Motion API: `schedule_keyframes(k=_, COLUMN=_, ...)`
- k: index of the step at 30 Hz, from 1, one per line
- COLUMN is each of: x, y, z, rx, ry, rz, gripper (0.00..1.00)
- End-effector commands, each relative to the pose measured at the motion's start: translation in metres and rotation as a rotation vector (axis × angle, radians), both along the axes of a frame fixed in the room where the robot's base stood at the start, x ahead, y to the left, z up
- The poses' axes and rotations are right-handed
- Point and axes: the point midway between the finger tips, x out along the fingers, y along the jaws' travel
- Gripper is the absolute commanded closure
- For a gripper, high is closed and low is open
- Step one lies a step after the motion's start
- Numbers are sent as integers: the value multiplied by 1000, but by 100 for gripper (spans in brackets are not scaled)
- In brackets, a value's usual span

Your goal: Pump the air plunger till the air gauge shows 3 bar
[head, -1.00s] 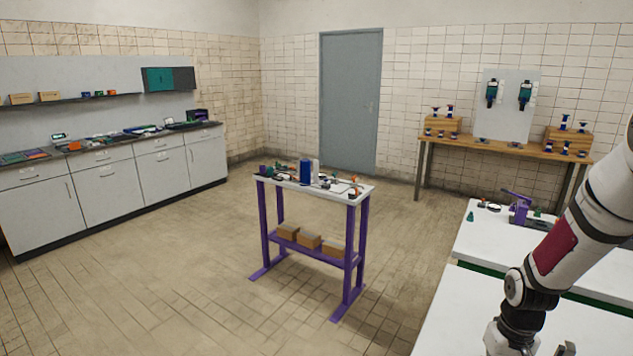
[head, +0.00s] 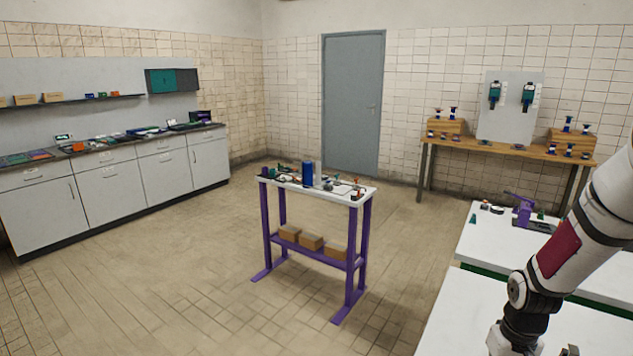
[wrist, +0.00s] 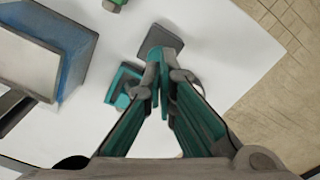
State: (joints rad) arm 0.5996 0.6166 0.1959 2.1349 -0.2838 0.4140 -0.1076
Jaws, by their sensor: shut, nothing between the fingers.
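In the wrist view my gripper (wrist: 160,84) is shut and empty, its teal-lined fingers meeting above a white tabletop (wrist: 225,50). Just past the fingertips is a grey square piece (wrist: 158,38). A small teal part (wrist: 122,84) sits just left of the fingers. I cannot tell whether either belongs to the air plunger, or whether the fingers touch them. A blue block with a pale face (wrist: 78,62) stands at the left. No gauge face or reading can be made out. In the head view my arm fills the lower right and the gripper's fingertips are out of frame.
A purple-legged table (head: 363,240) with small items stands mid-room, with open floor around it. White tables (head: 470,310) are at lower right, one bearing a purple device (head: 523,210). A grey counter (head: 100,195) lines the left wall; a wooden bench (head: 500,150) stands at the back right.

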Motion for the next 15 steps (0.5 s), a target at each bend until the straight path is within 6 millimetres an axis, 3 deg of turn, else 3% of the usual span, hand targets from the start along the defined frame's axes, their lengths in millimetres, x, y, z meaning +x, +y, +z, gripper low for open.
schedule_keyframes(k=15, x=0, y=0, z=-13, rx=1, ry=1, rz=1, gripper=100)
